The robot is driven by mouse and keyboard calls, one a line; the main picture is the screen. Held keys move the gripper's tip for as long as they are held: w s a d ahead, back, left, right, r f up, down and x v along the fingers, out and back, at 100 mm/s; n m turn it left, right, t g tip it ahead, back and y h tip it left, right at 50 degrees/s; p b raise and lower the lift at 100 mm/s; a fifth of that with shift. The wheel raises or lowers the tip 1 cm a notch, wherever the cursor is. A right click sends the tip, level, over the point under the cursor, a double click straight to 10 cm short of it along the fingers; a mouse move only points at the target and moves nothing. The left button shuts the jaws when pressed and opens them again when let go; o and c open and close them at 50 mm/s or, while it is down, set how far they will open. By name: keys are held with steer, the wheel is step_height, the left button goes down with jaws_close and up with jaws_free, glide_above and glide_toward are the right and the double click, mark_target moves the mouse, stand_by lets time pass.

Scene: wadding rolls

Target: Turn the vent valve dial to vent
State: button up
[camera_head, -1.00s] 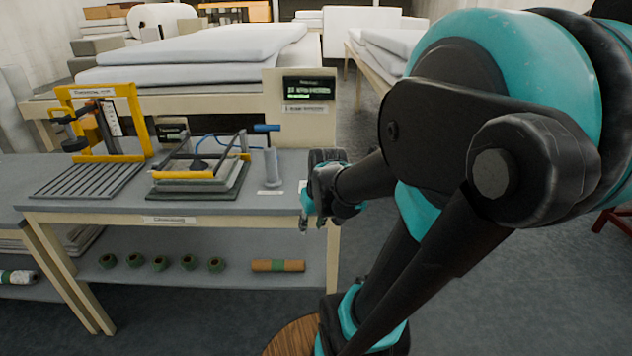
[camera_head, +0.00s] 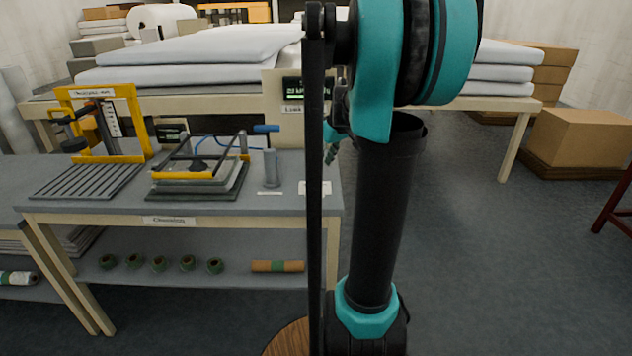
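A grey upright post (camera_head: 271,168) with a blue handle (camera_head: 266,128) stands near the right end of the grey workbench (camera_head: 110,204). It may be the vent valve; no dial setting can be read. Beside it, to the left, is a flat press-like fixture (camera_head: 196,176) with dark bars, yellow parts and a blue hose. My gripper (camera_head: 331,154) is mostly hidden behind my arm, to the right of the post and apart from it in the picture. Only a small part of it shows, so its fingers cannot be judged.
A dark display (camera_head: 307,89) stands behind the bench. A yellow frame fixture (camera_head: 101,122) is at the bench's left. The lower shelf holds several green rolls (camera_head: 159,263) and a brown roll (camera_head: 277,266). Cardboard boxes (camera_head: 582,138) stand far right; open floor lies before them.

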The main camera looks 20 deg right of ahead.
mark_target(315, 182)
steer(key=x, duration=1)
steer(key=shift+f, duration=0.2)
steer(key=shift+c, duration=0.3)
jaws_close()
